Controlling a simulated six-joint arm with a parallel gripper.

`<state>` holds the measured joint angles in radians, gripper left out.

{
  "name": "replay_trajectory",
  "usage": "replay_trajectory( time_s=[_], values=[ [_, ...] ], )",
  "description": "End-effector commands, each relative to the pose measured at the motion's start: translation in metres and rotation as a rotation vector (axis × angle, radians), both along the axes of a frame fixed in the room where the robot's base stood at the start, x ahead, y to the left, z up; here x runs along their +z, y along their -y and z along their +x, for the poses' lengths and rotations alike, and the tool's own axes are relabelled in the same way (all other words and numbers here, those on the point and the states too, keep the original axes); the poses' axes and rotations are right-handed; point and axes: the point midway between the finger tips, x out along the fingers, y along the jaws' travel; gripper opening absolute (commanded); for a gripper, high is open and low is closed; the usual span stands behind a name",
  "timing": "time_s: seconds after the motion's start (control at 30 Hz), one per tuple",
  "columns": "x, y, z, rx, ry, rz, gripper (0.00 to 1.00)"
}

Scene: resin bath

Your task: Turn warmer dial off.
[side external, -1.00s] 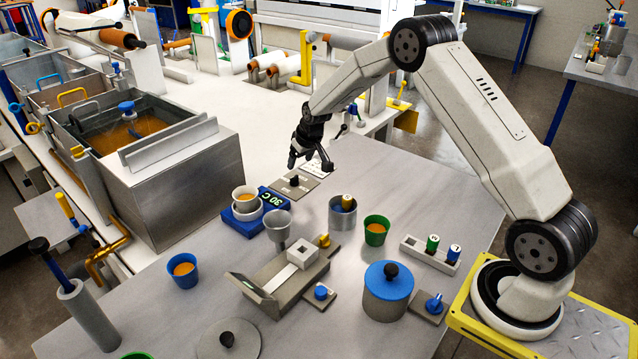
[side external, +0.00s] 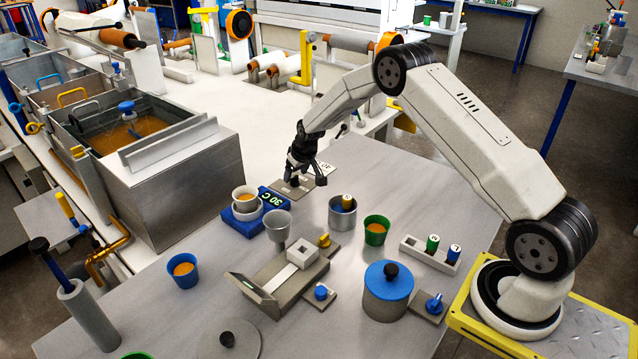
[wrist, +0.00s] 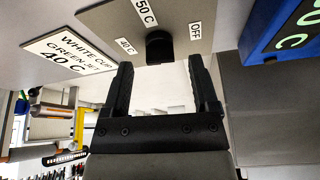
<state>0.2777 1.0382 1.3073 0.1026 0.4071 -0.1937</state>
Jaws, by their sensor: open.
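The black warmer dial (wrist: 158,47) sits on a grey plate (wrist: 175,18) with labels 40 C, 50 C and OFF. Which label the dial points at is not clear. In the wrist view my gripper (wrist: 160,64) is open, its two fingers apart on either side of the dial and just short of it. In the side view my gripper (side external: 306,182) is low over the plate (side external: 283,193) and hides the dial. The blue warmer (side external: 243,215) stands beside the plate, its display (side external: 271,197) reading 30 C, with a white cup (side external: 245,197) on it.
A card (wrist: 70,55) reading WHITE CUP GREEN JET 40 C lies next to the plate. A grey funnel-like cup (side external: 278,226) and a metal pot (side external: 342,215) stand nearby. The steel tank (side external: 185,190) is to the left.

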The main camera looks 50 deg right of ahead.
Motion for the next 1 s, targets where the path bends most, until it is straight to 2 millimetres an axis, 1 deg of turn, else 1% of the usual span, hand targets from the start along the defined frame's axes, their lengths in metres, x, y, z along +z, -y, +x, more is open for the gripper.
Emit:
replay_trajectory(
  time_s=[0.1, 0.3, 0.63, 0.67, 0.7, 0.77, 0.8, 0.9, 1.0],
  values=[
    [-0.01, 0.0, 0.004, 0.0, -0.001, 0.0, 0.76],
    [-0.018, 0.001, 0.007, 0.0, 0.0, 0.0, 0.76],
    [-0.019, 0.001, 0.008, 0.0, 0.0, 0.0, 0.76],
    [-0.019, 0.001, 0.008, 0.0, 0.0, 0.0, 0.73],
    [-0.019, 0.001, 0.008, 0.0, 0.0, 0.0, 0.61],
    [-0.019, 0.001, 0.008, 0.0, 0.0, 0.0, 0.42],
    [-0.019, 0.001, 0.008, 0.0, 0.0, 0.0, 0.29],
    [-0.019, 0.001, 0.008, 0.0, 0.0, 0.0, 0.0],
    [-0.019, 0.001, 0.008, 0.0, 0.0, 0.0, 0.0]
  ],
)
